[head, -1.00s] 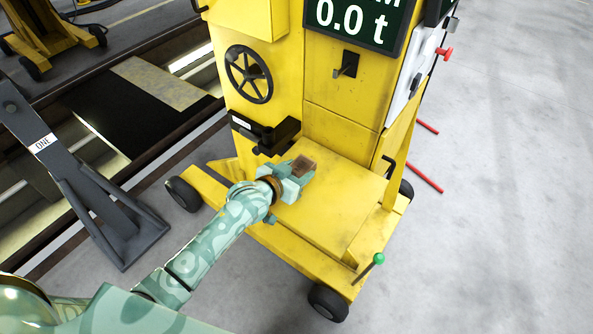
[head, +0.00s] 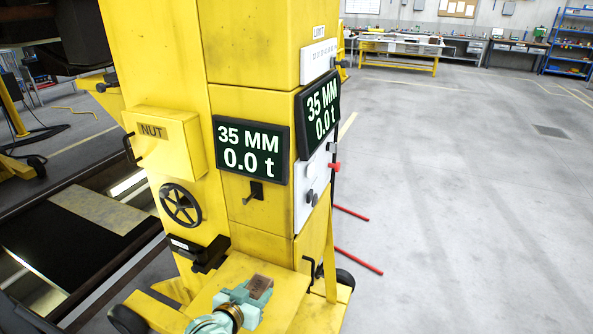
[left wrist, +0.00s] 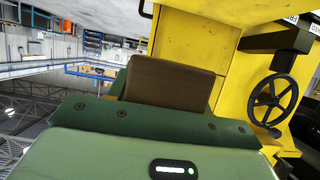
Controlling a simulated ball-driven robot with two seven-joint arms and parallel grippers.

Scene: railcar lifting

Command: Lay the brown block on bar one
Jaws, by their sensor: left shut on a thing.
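The brown block (head: 260,286) is held in my left gripper (head: 252,291), which is shut on it above the yellow shelf (head: 283,305) of the lifting jack. In the left wrist view the brown block (left wrist: 170,83) stands up beyond the green gripper body (left wrist: 150,125). Bar one, the dark grey bar marked ONE, shows only in the earlier head view and is out of the present head view. My right gripper is not in view.
The yellow jack column (head: 255,120) stands ahead with displays reading 35 MM and 0.0 t. A black handwheel (head: 180,205) and a NUT box (head: 160,145) are on its left. A dark pit (head: 50,240) lies left. Open floor (head: 450,220) is right.

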